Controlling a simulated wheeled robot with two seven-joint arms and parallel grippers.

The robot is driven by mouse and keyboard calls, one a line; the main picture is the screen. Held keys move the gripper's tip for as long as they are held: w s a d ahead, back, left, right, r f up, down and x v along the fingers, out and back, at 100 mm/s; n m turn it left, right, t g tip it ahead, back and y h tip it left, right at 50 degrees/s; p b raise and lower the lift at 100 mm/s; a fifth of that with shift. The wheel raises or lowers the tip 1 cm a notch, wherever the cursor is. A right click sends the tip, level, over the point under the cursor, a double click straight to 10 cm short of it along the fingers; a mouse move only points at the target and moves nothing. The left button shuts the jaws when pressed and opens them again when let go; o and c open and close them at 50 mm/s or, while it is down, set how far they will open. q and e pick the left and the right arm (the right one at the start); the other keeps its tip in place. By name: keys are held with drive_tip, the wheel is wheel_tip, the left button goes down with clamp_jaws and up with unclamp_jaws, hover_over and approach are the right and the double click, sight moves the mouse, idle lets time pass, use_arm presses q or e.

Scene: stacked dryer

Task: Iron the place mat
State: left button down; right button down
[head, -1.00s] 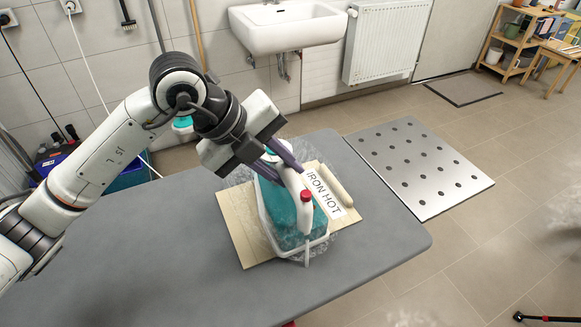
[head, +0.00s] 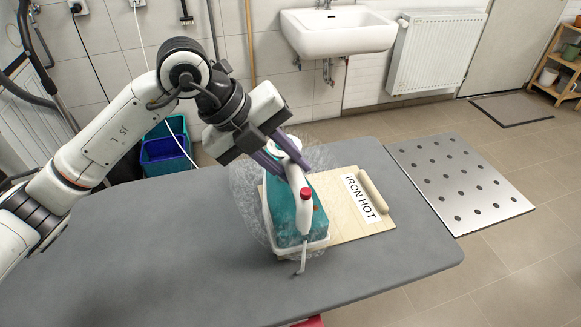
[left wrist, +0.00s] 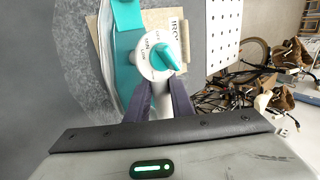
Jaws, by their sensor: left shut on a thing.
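A large teal and white iron (head: 287,212) with a red button stands over the left part of a beige board (head: 348,233) labelled "IRON HOT" on the grey ironing board (head: 150,250). My left gripper (head: 287,157) is shut on the iron's white handle. In the left wrist view, the gripper (left wrist: 160,92) is beside the iron's teal and white dial (left wrist: 160,55). A mottled grey, partly see-through patch (head: 246,190) surrounds the iron; I cannot tell whether it is the place mat or steam. The iron's underside is hidden. My right gripper is out of view.
The ironing board's left and front surface is clear. A perforated metal plate (head: 460,178) adjoins its right side. A blue and green bin (head: 168,150) stands behind it at left. A sink (head: 338,32) and radiator (head: 435,55) are on the back wall.

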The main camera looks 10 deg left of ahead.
use_arm(q)
wheel_tip(320, 180, up, 3)
drive_tip(key=shift+f+p, duration=0.1)
drive_tip(key=shift+p, duration=0.5)
drive_tip(key=shift+r+p, duration=0.4)
drive_tip(key=shift+r, duration=0.85)
